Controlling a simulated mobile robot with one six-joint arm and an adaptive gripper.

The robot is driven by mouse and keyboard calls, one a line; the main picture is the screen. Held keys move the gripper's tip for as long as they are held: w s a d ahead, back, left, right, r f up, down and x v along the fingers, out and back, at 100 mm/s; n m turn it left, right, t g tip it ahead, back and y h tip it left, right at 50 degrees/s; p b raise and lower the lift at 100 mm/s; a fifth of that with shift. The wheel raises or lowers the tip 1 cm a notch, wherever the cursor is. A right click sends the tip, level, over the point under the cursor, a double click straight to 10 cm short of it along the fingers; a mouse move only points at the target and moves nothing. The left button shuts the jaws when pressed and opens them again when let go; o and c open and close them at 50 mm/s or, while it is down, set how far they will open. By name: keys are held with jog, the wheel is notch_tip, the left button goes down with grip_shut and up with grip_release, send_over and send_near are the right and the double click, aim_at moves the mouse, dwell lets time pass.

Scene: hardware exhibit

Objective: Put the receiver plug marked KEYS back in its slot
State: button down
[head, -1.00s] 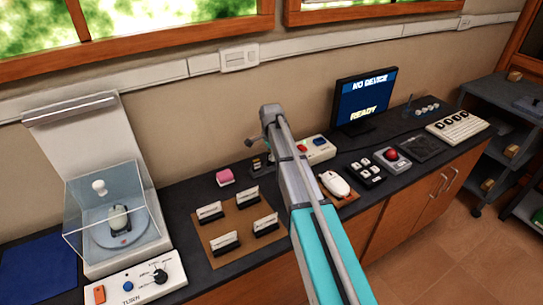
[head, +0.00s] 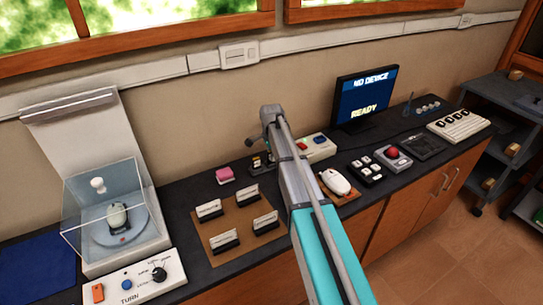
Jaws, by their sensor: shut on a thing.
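Small dark and yellowish parts (head: 257,163) show at the gripper's lower end; I cannot tell plug from slot there. The monitor (head: 366,97) reads "NO DEVICE" and "READY".
A clear case (head: 78,218) over a turntable stands farther left.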

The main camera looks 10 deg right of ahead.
jog(key=shift+f+b, duration=0.4)
dwell(0.3)
jog(key=c, duration=0.5)
grip_release()
jog(key=shift+c, duration=0.2)
jog(key=o, duration=0.5)
jog(key=shift+r, duration=0.2)
jog(key=shift+r+p, duration=3.35)
jog(key=shift+p, duration=0.2)
